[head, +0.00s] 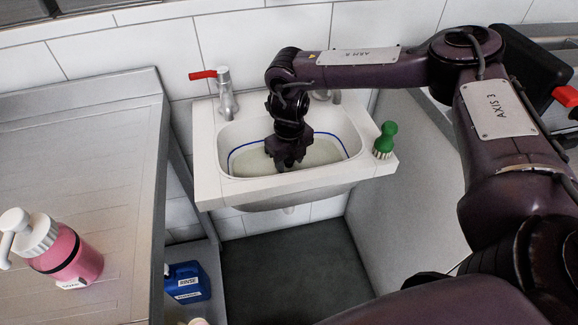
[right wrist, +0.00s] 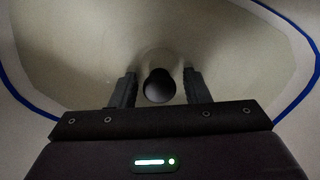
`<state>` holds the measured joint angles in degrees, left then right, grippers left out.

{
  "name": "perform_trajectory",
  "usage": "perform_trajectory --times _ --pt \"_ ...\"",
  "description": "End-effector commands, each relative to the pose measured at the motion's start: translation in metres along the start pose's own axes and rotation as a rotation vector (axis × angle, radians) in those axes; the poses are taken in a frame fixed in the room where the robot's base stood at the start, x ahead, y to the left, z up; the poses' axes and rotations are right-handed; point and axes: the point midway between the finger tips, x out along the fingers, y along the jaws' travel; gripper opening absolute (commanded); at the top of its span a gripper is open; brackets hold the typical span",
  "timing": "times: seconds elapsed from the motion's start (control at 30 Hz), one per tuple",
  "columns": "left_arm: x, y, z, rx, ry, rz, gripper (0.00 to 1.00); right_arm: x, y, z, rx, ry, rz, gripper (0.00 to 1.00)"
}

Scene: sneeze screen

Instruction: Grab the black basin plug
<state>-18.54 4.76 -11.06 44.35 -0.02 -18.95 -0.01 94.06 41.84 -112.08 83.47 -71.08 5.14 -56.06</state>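The black basin plug (right wrist: 159,86) shows in the right wrist view as a dark round shape at the bottom of the basin. My right gripper (right wrist: 160,88) is open, with one finger on each side of the plug and a visible gap on both sides. In the head view my right gripper (head: 286,163) points down into the white basin (head: 215,192) and hides the plug. A blue line runs around the inside of the basin. My left gripper is not in view.
A red-handled tap (head: 227,92) stands at the basin's back left, and a second tap is partly behind my arm. A green brush (head: 385,139) stands on the right rim. A pink bottle (head: 72,258) is on the left counter; a blue container (head: 188,282) sits below.

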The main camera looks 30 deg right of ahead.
Motion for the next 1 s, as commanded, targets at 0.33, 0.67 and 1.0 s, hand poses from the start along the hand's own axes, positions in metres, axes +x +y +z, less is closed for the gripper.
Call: perform_trajectory --times 0.33,0.67,1.0 --pt "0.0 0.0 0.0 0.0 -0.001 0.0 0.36 0.0 0.0 0.0 0.0 0.0 0.0 0.02" --pt "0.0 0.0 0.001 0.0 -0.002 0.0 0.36 -0.007 0.0 0.0 0.0 0.0 0.0 0.02" --pt "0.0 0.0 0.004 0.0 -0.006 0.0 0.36 -0.068 0.0 0.001 -0.001 -0.005 0.001 0.02"
